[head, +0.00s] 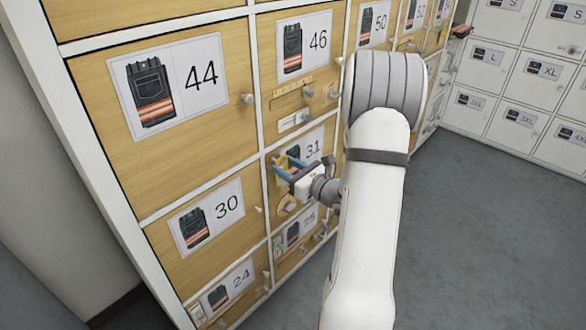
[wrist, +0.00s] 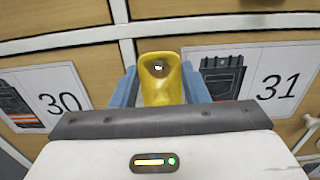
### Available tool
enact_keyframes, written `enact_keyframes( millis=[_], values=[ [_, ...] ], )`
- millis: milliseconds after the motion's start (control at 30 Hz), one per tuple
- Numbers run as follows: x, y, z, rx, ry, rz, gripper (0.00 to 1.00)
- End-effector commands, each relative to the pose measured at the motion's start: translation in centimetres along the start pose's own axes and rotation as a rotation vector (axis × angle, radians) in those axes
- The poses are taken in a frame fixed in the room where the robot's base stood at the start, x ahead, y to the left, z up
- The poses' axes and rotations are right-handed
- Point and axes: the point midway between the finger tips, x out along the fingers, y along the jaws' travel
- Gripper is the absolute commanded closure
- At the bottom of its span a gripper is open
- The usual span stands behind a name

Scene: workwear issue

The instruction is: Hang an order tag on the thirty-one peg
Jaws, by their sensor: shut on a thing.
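My gripper (head: 285,168) is shut on a yellow order tag (wrist: 163,92), with its blue fingers on either side of it. The tag also shows in the head view, in front of the left part of the drawer marked 31 (head: 279,172). In the wrist view the 31 label (wrist: 265,80) is right of the tag and the 30 label (wrist: 48,97) is left of it. A small grey, pale-centred thing shows in the tag's hole; I cannot tell whether a peg passes through or lies behind. The tag's lower end is hidden by my gripper.
The drawer marked 44 (head: 90,75) has a knob (head: 247,98) at its right. The drawer marked 46 (head: 265,40) is above 31, with several tags or strips below it. More drawers lie below. Size lockers (head: 490,58) stand at the back right. Grey floor (head: 480,230) is clear.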

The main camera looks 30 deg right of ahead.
Motion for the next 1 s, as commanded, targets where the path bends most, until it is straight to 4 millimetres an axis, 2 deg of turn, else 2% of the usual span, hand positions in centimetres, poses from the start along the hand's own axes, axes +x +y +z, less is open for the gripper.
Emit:
enact_keyframes(
  millis=[433, 1000],
  values=[
    [2.4, 0.1, -0.7, 0.000, 0.000, 0.003, 0.80],
    [2.8, 0.1, -0.9, 0.000, 0.000, 0.003, 0.80]
  ],
)
